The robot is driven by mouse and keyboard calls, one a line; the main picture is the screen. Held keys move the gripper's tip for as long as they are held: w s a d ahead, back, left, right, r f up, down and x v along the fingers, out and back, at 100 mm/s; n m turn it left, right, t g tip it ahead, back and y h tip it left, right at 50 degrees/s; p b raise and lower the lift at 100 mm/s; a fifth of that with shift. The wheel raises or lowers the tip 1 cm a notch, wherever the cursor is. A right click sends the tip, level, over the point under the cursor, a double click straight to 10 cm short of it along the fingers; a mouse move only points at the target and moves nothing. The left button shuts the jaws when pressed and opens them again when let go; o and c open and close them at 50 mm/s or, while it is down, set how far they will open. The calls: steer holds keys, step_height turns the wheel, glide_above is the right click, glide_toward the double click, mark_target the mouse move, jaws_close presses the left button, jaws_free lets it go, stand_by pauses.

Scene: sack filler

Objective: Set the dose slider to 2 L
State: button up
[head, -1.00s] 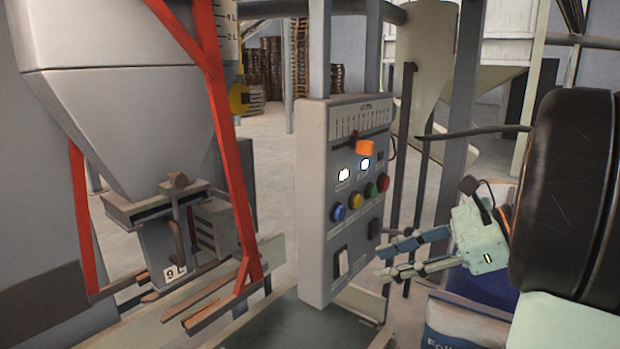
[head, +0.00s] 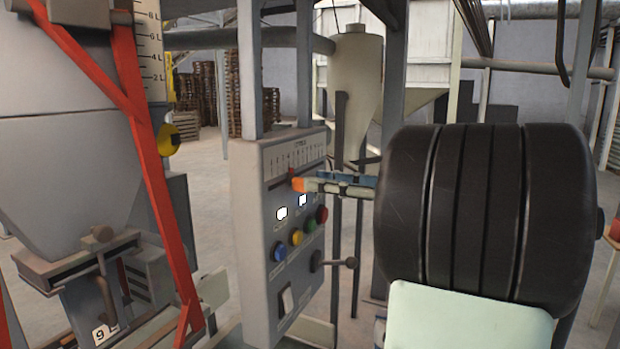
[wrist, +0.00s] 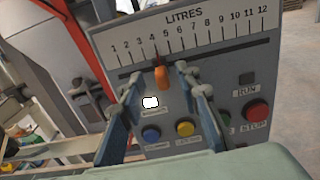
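The dose slider has an orange knob (wrist: 162,77) that sticks out below a LITRES scale (wrist: 185,38) numbered 1 to 12. Its red pointer (wrist: 155,57) stands at about the 4 mark in the wrist view. In the head view the orange knob (head: 298,184) is on the panel front, right by my fingertips. My gripper (wrist: 159,76) is open, with one blue finger on each side of the knob and visible gaps. My gripper also shows in the head view (head: 318,183), reaching the panel from the right.
A hopper (head: 60,170) with a red frame stands left.

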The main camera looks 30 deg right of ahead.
mark_target(299, 183)
steer(key=shift+x, duration=1.55)
steer(key=shift+c, duration=0.2)
jaws_close()
